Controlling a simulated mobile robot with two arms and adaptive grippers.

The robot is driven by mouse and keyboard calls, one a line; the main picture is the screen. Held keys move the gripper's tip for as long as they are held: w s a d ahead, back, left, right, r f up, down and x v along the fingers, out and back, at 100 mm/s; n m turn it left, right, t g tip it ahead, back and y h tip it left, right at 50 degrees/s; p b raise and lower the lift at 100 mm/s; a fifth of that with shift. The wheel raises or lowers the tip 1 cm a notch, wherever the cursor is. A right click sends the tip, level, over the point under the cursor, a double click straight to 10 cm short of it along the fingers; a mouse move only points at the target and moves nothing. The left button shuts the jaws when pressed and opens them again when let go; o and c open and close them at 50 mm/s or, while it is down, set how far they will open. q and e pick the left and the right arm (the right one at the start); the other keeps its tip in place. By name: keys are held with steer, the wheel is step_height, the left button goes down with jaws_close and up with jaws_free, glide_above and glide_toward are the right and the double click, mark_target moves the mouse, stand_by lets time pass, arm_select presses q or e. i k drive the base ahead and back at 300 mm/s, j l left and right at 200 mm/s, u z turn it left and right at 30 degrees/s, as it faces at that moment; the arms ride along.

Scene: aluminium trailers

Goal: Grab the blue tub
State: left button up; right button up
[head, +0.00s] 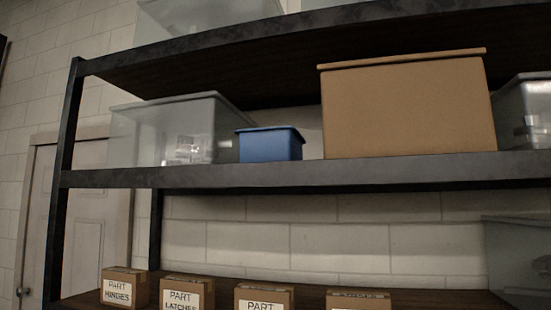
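The blue tub (270,146) is a small lidded box standing upright on the middle shelf (300,174) of a dark metal rack. It sits between a clear grey bin on its left and a large brown box on its right. Its front face shows fully above the shelf edge. Neither of my grippers shows in the head view.
The large brown box (408,110) and the clear bin (165,130) flank the tub closely. Another clear bin (523,112) stands at the far right. Several small labelled cartons (187,293) line the lower shelf. The upper shelf (240,40) overhangs. A door (80,220) is behind at left.

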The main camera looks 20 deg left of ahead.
mark_target(284, 143)
steer(key=i+j+z, duration=0.15)
steer(key=j, duration=0.3)
steer(key=i+j+z, duration=0.1)
steer(key=j, duration=0.3)
steer(key=i+j+z, duration=0.15)
steer(key=j, duration=0.3)
